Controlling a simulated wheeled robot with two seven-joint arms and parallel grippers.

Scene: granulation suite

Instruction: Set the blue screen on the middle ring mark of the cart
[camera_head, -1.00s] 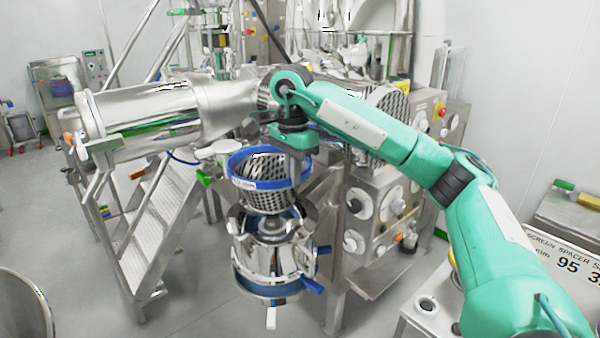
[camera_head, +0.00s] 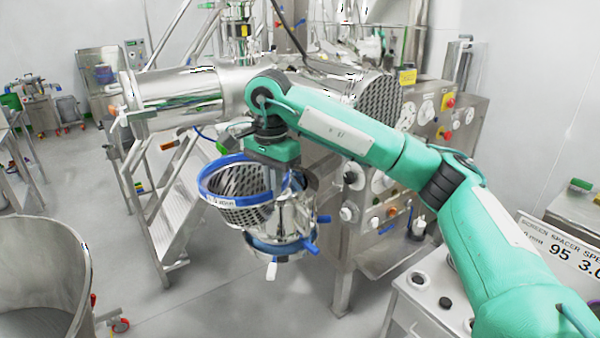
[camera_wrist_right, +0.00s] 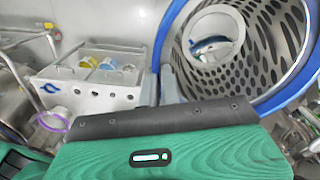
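The blue screen is a perforated metal cone basket with a blue rim (camera_head: 207,180) and a small label. It hangs tilted in the air at the centre-left of the head view. My right gripper (camera_head: 280,182) is at the rim's right side and appears shut on it. In the right wrist view the gripper's fingers (camera_wrist_right: 166,85) meet the blue rim, and the perforated wall (camera_wrist_right: 262,50) fills the upper right. A white cart (camera_head: 425,312) with dark and light round knobs stands at the lower right, partly behind my arm. I cannot make out its ring marks. My left gripper is not in view.
The steel mill housing (camera_head: 285,228) with blue handles is behind the screen. A control cabinet (camera_head: 395,190) stands to the right, steps (camera_head: 178,215) to the left. A large steel drum (camera_head: 40,265) is at the lower left. The floor between drum and mill is clear.

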